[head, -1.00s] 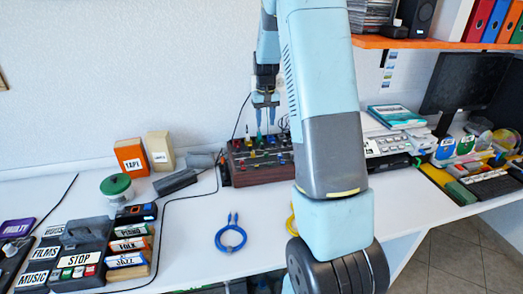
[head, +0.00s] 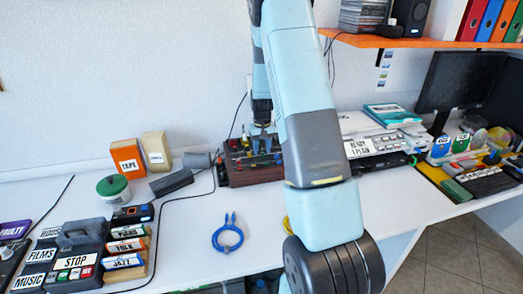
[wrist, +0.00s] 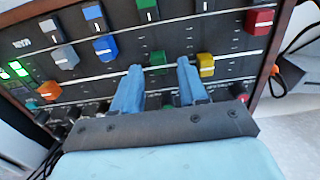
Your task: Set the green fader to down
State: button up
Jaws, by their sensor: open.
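The panel with coloured faders (head: 252,172) stands on the desk against the wall, partly hidden behind my arm. I see no clear contact with the cap. The gripper is small at the panel in the head view.
Neighbouring caps are blue (wrist: 105,47) and grey (wrist: 65,56) to the left, yellow (wrist: 205,65) and red (wrist: 260,20) to the right. An orange knob (wrist: 48,90) sits lower left.

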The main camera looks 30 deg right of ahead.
jog(key=shift+f, duration=0.4)
grip_shut()
dwell(0.5)
